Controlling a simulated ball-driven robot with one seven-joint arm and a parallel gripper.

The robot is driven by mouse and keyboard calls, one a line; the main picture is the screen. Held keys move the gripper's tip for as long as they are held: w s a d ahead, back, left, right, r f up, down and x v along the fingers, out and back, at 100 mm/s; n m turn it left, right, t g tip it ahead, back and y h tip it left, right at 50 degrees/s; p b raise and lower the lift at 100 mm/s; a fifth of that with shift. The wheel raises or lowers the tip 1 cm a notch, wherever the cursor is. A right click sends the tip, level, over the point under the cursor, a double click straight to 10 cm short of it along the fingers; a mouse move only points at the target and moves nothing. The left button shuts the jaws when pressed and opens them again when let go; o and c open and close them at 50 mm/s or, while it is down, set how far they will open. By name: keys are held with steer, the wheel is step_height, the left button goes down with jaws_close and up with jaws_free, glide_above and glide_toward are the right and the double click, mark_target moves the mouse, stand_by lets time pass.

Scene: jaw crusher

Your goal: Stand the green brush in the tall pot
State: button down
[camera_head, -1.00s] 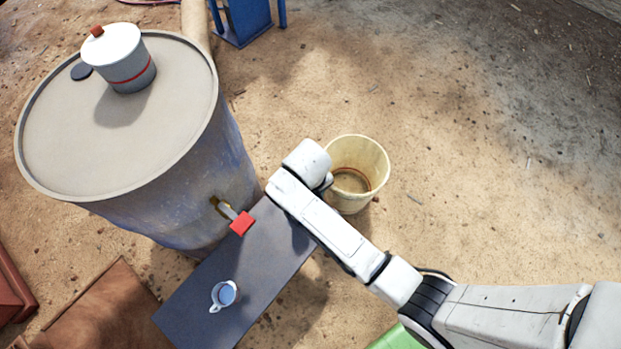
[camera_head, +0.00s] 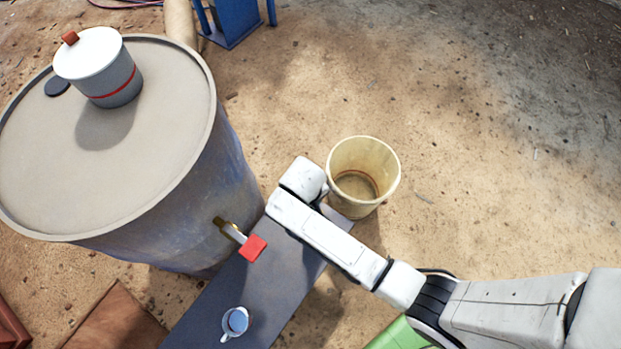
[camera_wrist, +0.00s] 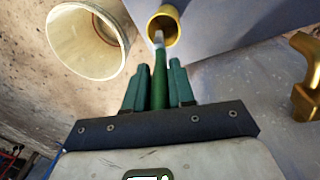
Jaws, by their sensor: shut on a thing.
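In the wrist view, my gripper (camera_wrist: 158,68) is shut on the green handle of the brush (camera_wrist: 159,82), which lies between its green fingers. The brush's pale far part points at the mouth of a small yellow pot (camera_wrist: 174,31), apparently the tall pot. The brush end overlaps the mouth in the picture; I cannot tell whether it is inside or above it. In the head view, my gripper, the brush and this pot are hidden behind my arm.
A grey bench (camera_head: 215,305) holds a blue-and-white mug (camera_head: 235,321). A large drum (camera_head: 165,150) with a brass tap and red handle (camera_head: 252,248) stands beside it, a lidded white pot (camera_head: 105,75) on top. A cream bucket (camera_head: 380,190) is close to my arm; it also shows in the wrist view (camera_wrist: 118,50).

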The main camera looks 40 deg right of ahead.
step_height(320, 180, down, 12)
steer(key=b, duration=0.8)
stand_by(0.3)
steer(key=c, duration=0.9)
jaws_free()
steer(key=shift+o, duration=0.2)
step_height(320, 180, up, 11)
steer(key=a+p, duration=0.1)
steer(key=p, duration=0.1)
steer(key=shift+s, duration=0.25)
steer(key=shift+a+f, duration=0.1)
steer(key=shift+f, duration=0.05)
